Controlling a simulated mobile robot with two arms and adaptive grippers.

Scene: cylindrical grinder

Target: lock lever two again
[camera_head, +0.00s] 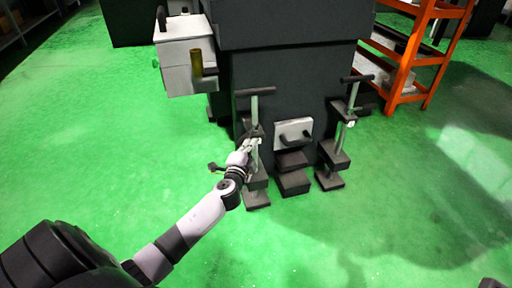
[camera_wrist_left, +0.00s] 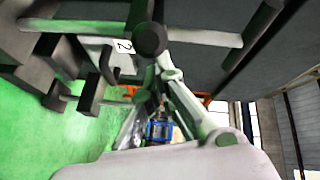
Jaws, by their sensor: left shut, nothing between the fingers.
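Lever two (camera_head: 254,108) is the left of two upright grey posts with dark T-bars at the machine's front. In the left wrist view its grey post (camera_wrist_left: 200,38) runs across the top, beside a small label "2" (camera_wrist_left: 122,46). A round black knob (camera_wrist_left: 150,40) shows at the post, just beyond my fingertips. My left gripper (camera_head: 254,143) is shut and empty, at the middle of the post. In the left wrist view its fingers (camera_wrist_left: 157,66) close together by the knob; I cannot tell whether they touch it. My right gripper is not in view.
A second T-bar post (camera_head: 347,108) stands to the right. Between them are a white plate with a dark handle (camera_head: 294,134) and dark steps (camera_head: 293,182). A white box (camera_head: 188,64) juts out at the left. An orange rack (camera_head: 408,60) stands behind right. The green floor in front is clear.

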